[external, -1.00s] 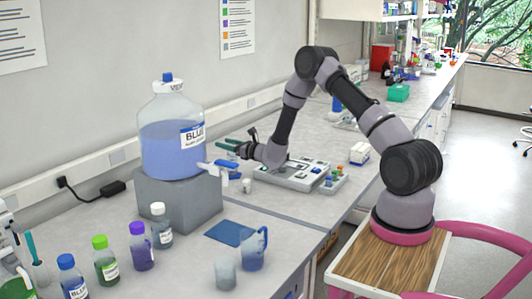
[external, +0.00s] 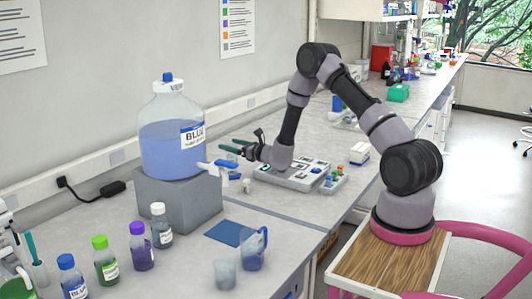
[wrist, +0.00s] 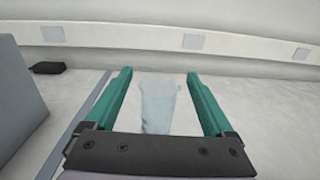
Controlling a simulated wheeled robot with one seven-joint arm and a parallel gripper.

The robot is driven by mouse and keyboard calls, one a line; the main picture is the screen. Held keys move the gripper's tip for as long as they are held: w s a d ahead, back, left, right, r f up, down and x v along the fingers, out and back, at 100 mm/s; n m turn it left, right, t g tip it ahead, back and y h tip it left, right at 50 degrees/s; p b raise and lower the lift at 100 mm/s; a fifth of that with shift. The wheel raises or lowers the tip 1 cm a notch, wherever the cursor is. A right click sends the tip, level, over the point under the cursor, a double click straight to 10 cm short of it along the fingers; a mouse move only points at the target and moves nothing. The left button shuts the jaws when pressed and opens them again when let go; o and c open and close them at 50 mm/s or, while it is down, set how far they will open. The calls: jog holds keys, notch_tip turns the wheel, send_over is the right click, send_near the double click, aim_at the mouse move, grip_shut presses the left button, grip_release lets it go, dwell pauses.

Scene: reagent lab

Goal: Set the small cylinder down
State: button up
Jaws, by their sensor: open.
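My gripper (external: 230,145) has teal fingers pointing left, behind the blue carboy's tap. Its fingers stand wide apart in the wrist view (wrist: 160,85). A pale grey-blue, cylinder-like shape (wrist: 158,105) shows between the fingers in the wrist view, with clear space on both sides. Its lower end is hidden by the gripper's black body. I cannot tell whether it stands on the bench. I cannot tell whether the two are the same.
The blue carboy (external: 172,137) stands on a grey block (external: 180,199) to the left, its tap (external: 216,165) reaching toward my gripper. A grey tray (external: 293,178) lies under my wrist. A blue-tinted jug (external: 254,250) and beaker (external: 225,273) stand at the front. The wall is behind.

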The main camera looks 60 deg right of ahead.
jog(key=s, duration=0.9)
jog(key=a+r+n+g+y, duration=0.1)
jog(key=a+r+n+y, duration=0.75)
jog(key=a+r, duration=0.5)
jog(key=s+a+r+n+g+y, duration=0.6)
jog(key=s+a+r+n+g, duration=0.25)
jog(key=s+a, duration=0.4)
jog(key=s+a+r+n+g+h, duration=0.1)
jog(key=s+a+n+g+h, duration=0.1)
jog(key=s+n, duration=0.45)
jog(key=s+a+r+n+g+h, duration=0.2)
jog(key=s+a+n+g, duration=0.1)
jog(key=s, duration=0.6)
jog(key=s+d+r+n+t+h, duration=0.3)
jog(key=s+d+n+h, duration=0.3)
jog(key=s+d, duration=0.3)
jog(key=shift+d+t+h, duration=0.35)
jog(key=shift+d+h, duration=0.05)
jog(key=shift+h, duration=0.35)
